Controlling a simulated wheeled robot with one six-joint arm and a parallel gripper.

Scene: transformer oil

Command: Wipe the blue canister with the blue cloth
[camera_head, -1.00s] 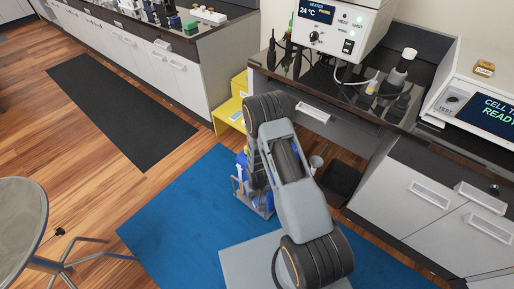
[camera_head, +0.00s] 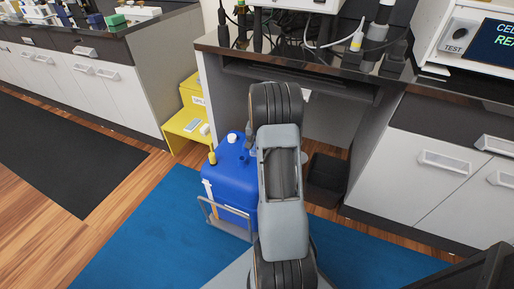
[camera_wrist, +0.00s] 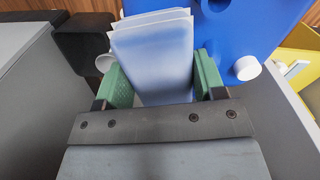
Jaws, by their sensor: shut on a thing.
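The blue canister (camera_head: 232,177) stands on the floor in a grey metal frame (camera_head: 229,219), left of my arm in the head view. It has a white cap and a small yellow-topped piece on top. In the wrist view the canister (camera_wrist: 250,30) fills the upper right, with a white cap (camera_wrist: 247,68). My gripper (camera_wrist: 162,78) has green finger pads and is shut on a folded pale blue cloth (camera_wrist: 153,58). The cloth overlaps the canister in the picture; I cannot tell whether they touch. My arm hides the gripper and cloth in the head view.
A yellow step stool (camera_head: 187,122) stands behind the canister to the left. A dark bin (camera_head: 326,180) is right of my arm, under the bench (camera_head: 300,52). White cabinets (camera_head: 430,165) stand at the right. Blue mat (camera_head: 150,230) lies clear at front left.

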